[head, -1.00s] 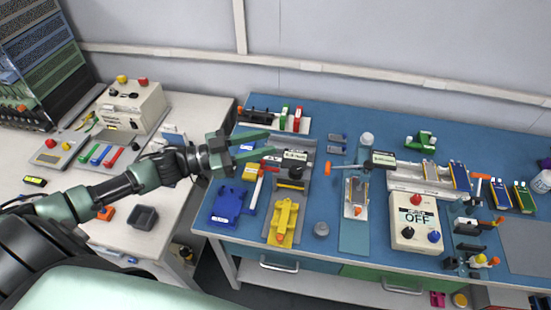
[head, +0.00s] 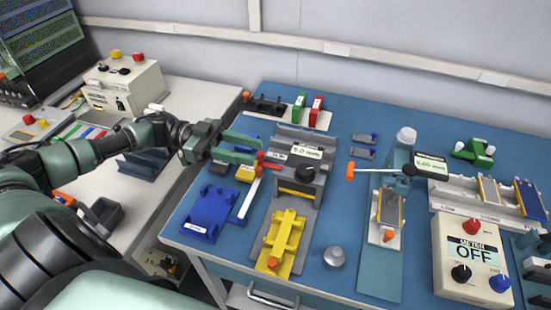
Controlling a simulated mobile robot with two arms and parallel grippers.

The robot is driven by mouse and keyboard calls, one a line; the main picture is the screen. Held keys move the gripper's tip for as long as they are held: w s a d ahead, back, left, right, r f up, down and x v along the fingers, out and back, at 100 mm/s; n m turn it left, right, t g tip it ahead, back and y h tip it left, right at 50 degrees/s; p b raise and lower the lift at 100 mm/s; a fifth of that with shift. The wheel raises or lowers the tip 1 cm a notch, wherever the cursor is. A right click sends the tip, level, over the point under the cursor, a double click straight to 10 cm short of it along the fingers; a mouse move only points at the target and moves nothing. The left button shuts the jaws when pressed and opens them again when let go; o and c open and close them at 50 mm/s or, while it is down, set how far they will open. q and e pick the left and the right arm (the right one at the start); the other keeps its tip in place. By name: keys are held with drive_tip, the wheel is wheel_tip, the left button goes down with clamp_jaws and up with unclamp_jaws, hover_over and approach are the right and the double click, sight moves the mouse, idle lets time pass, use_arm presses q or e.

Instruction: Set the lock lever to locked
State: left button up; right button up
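A grey device (head: 300,146) with a "5.0 mm" display (head: 305,151) and a black knob (head: 305,174) stands on the blue bench. A small red lever (head: 268,164) sticks out at its left side; I take it for the lock lever, but no lock marking is readable. My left gripper (head: 257,151) has two green fingers with a gap between them. Its tips are just left of the red lever. I cannot tell whether they touch it. Nothing is seen held. My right gripper is not in view.
A white arm with an orange end (head: 249,195) lies beside a blue fixture (head: 209,213). A yellow fixture (head: 284,240) stands in front of the device. A grey weight (head: 334,258) and an orange-tipped press (head: 385,170) are to the right.

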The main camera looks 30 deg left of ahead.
sight(273, 165)
use_arm(q)
drive_tip(key=p+x, duration=0.1)
drive_tip(key=x, duration=0.5)
drive_tip(key=shift+d+r, duration=0.1)
drive_tip(key=shift+d, duration=0.15)
drive_tip(key=shift+c, duration=0.4)
clamp_jaws()
